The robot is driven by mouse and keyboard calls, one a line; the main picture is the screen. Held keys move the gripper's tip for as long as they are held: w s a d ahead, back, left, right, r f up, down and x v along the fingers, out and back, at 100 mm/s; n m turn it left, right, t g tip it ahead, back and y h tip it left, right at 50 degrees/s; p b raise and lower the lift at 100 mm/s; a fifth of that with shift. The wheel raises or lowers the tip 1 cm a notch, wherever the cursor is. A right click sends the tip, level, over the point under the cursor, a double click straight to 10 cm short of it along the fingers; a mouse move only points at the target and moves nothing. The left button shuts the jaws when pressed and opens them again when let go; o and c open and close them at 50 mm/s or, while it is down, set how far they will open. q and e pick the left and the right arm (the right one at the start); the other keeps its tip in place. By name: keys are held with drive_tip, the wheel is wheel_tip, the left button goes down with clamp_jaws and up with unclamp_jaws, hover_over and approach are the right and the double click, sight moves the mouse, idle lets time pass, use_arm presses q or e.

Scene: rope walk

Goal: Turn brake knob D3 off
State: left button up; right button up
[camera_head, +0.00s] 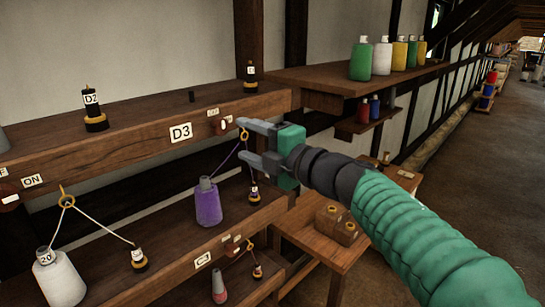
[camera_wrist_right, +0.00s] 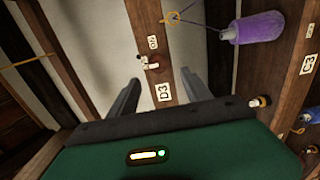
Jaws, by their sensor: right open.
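The D3 plate (camera_head: 180,132) is on the front of the upper wooden beam. The small red-brown brake knob (camera_head: 219,127) sits right of it, with small pale tags around it too small to read surely. In the right wrist view the knob (camera_wrist_right: 153,63) is beyond the fingertips, roughly between them, near the D3 plate (camera_wrist_right: 162,92). My right gripper (camera_head: 246,141) is open and empty, just right of the knob in the head view and apart from it. The knob's exact turn is hard to tell. My left gripper is out of view.
A purple bobbin (camera_head: 208,205) stands on the beam below, its thread running up to a gold ring (camera_head: 244,135) near my upper fingertip. A white bobbin (camera_head: 59,279) is at lower left. A shelf (camera_head: 330,78) with several bottles is at upper right.

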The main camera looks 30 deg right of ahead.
drive_tip(key=v, duration=0.8)
drive_tip(key=shift+s+b, duration=0.2)
drive_tip(key=shift+b, duration=0.2)
drive_tip(key=shift+d, duration=0.1)
drive_tip(key=w+d+f+m+g+h, duration=0.15)
drive_tip(key=f+m+h, duration=0.25)
drive_tip(key=f+m, duration=0.55)
drive_tip(key=w+d+f+m+g+h, duration=0.1)
drive_tip(key=w+f+m+g+h, duration=0.3)
drive_tip(key=f, duration=1)
drive_tip(key=s+a+f+m+g+y, duration=0.1)
drive_tip(key=s+a+f+m+g, duration=0.3)
drive_tip(key=s+f, duration=0.6)
drive_tip(key=s+a+f+m+g, duration=0.3)
drive_tip(key=s+f+m+g, duration=0.1)
drive_tip(key=s+f, duration=0.7)
wheel_tip(320, 180, down, 4)
drive_tip(key=shift+a+r+m+g+y, duration=0.1)
drive_tip(key=shift+a+m+g+y, duration=0.25)
drive_tip(key=shift+g+y, duration=0.1)
